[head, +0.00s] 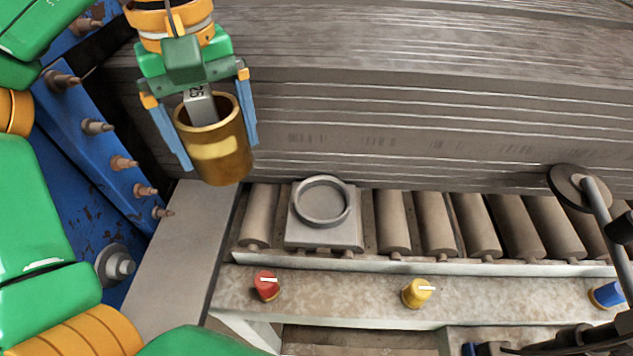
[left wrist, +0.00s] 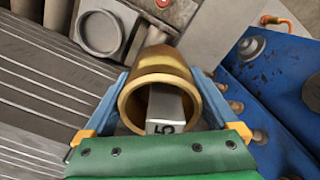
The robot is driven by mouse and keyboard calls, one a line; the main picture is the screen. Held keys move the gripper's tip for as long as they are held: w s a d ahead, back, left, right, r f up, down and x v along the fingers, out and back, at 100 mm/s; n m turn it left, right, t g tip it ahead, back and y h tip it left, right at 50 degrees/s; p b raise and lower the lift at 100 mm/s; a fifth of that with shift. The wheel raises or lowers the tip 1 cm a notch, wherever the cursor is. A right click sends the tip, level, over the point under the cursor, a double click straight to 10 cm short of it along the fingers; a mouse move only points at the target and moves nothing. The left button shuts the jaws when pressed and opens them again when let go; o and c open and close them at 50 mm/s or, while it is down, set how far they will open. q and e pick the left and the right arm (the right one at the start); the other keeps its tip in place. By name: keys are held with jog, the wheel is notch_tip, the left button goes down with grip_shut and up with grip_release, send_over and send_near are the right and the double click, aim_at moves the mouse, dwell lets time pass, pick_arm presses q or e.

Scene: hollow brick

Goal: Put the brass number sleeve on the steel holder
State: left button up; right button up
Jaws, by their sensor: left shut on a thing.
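The brass number sleeve (head: 221,163) is a hollow gold cylinder with a grey block marked with digits at its open end. My left gripper (head: 219,153) is shut on it, one blue finger on each side. The sleeve also shows between the fingers in the left wrist view (left wrist: 163,70). The steel holder (head: 296,236) is a grey square plate with a raised round ring, on the roller row to the right of and below the sleeve in the head view. It shows at the upper left in the left wrist view (left wrist: 82,30). Sleeve and holder look apart. My right gripper is not in view.
Grey rollers (head: 437,225) run to the right of the holder. A stacked, layered grey block (head: 420,120) stands behind. Red (head: 266,286) and yellow (head: 416,293) knobs sit on the front ledge. A blue panel with bolts (head: 95,127) is at left; a round-headed rod (head: 597,205) is at right.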

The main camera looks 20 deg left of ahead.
aim_at(241, 146)
pick_arm(q)
jog(key=d, duration=0.1)
jog(key=d+f+b, duration=0.1)
jog(key=d, duration=0.1)
jog(key=shift+w+f, duration=0.15)
jog(key=shift+w, duration=0.05)
jog(key=w+d+f, duration=0.2)
jog(key=d, duration=0.1)
jog(key=w+d+f, duration=0.2)
jog(key=d+f, duration=0.1)
jog(key=w+d+f, duration=0.2)
jog(key=f, duration=0.1)
jog(key=shift+w+d+b, duration=0.2)
jog(key=shift+d+b, duration=0.15)
jog(key=shift+d, duration=0.05)
notch_tip(241, 146, down, 3)
jog(key=shift+d+r, duration=0.1)
jog(key=shift+r, duration=0.1)
jog(key=shift+f, duration=0.35)
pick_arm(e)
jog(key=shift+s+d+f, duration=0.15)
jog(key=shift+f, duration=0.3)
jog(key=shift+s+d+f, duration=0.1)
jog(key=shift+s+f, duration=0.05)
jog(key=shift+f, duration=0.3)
pick_arm(q)
jog(key=shift+f, duration=0.15)
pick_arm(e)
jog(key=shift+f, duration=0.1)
